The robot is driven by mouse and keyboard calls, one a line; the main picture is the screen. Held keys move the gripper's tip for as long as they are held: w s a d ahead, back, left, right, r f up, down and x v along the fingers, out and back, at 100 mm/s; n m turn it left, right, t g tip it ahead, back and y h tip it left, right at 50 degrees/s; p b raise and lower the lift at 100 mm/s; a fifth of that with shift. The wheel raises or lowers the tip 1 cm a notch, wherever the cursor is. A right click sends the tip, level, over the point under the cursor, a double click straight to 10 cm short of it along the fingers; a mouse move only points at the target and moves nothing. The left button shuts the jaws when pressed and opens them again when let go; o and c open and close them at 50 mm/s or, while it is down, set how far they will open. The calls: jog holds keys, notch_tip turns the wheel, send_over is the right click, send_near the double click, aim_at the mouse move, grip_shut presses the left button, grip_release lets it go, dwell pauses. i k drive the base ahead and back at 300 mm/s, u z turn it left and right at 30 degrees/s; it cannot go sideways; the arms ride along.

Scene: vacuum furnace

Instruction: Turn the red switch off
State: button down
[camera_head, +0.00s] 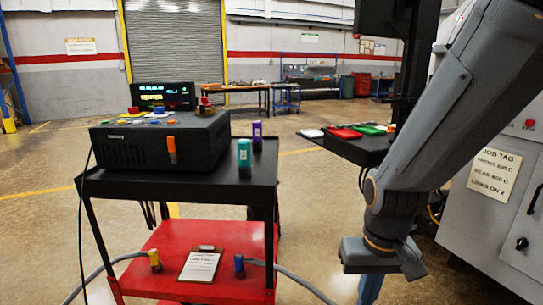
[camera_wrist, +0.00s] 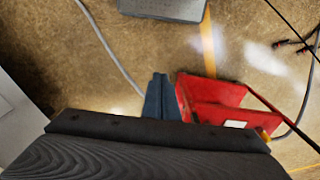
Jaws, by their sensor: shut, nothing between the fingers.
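A black control box (camera_head: 155,142) stands on the cart in the head view. Its top carries small coloured controls, with a red one (camera_head: 134,110) at the left and a red knob (camera_head: 204,101) at the right back. An orange-red upright piece (camera_head: 172,150) is on its front face. I cannot tell which of these is the red switch, nor its on or off position. My gripper (camera_head: 370,290) hangs low to the right of the cart, apart from the box. In the wrist view, my gripper (camera_wrist: 159,78) points at the floor, shut and empty. The box is not recognisable there.
The black-topped cart (camera_head: 205,190) has a red lower shelf (camera_head: 145,272) with a clipboard (camera_head: 201,265) and hoses. A teal cylinder (camera_head: 244,158) and purple cylinder (camera_head: 257,136) stand right of the box. A grey cabinet (camera_head: 510,215) is at right.

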aim_at(135, 110)
jog(key=u, duration=1.2)
jog(key=k, duration=1.2)
jog(key=u, duration=0.9)
jog(key=i, duration=1.15)
jog(key=u, duration=0.65)
jog(key=i, duration=1.5)
jog(key=z, duration=0.45)
jog(key=i, duration=0.75)
jog(key=z, duration=0.7)
